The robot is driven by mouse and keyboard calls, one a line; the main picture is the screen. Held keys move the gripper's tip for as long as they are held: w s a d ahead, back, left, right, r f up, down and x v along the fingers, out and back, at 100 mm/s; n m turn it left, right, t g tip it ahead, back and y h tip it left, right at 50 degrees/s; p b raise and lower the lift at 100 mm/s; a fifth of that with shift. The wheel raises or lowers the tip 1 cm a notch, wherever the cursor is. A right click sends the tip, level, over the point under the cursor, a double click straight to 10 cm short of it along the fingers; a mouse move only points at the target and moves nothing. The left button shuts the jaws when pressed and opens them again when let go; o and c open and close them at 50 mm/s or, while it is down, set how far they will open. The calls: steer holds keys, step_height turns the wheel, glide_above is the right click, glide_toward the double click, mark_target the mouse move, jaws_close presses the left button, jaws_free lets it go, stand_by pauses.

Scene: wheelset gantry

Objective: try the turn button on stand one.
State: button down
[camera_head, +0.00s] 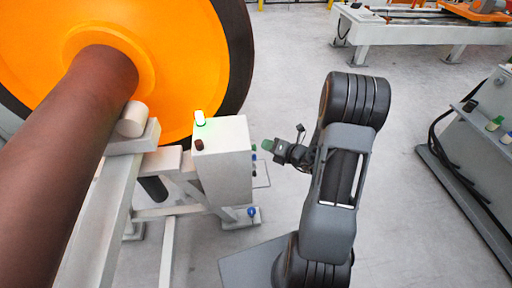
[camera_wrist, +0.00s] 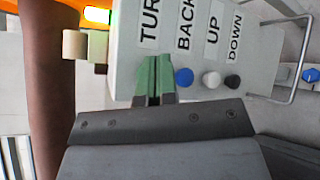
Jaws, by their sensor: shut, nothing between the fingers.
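The control box (camera_head: 228,165) is a pale box on the wheelset stand. In the wrist view, the box face (camera_wrist: 262,58) carries the labels TURN, BACK, UP and DOWN. Below BACK, UP and DOWN are a blue button (camera_wrist: 184,76), a white button (camera_wrist: 211,79) and a dark button (camera_wrist: 232,81). The turn button's spot under TURN is hidden by my gripper (camera_wrist: 153,78), whose green fingertips are shut and empty. In the head view, my gripper (camera_head: 267,146) points left at the box's right side, with a small gap. I cannot tell whether it touches a button.
A large orange wheel (camera_head: 190,60) and brown axle (camera_head: 65,150) fill the left. A grey cabinet (camera_head: 485,150) stands right. The floor (camera_head: 395,200) between is clear.

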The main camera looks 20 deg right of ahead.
steer(key=shift+s+d+p, duration=0.25)
steer(key=shift+d+p, duration=0.05)
steer(key=shift+d, duration=0.95)
steer(key=shift+s+d+p, duration=0.2)
steer(key=shift+d+p, duration=0.05)
steer(key=shift+d, duration=1)
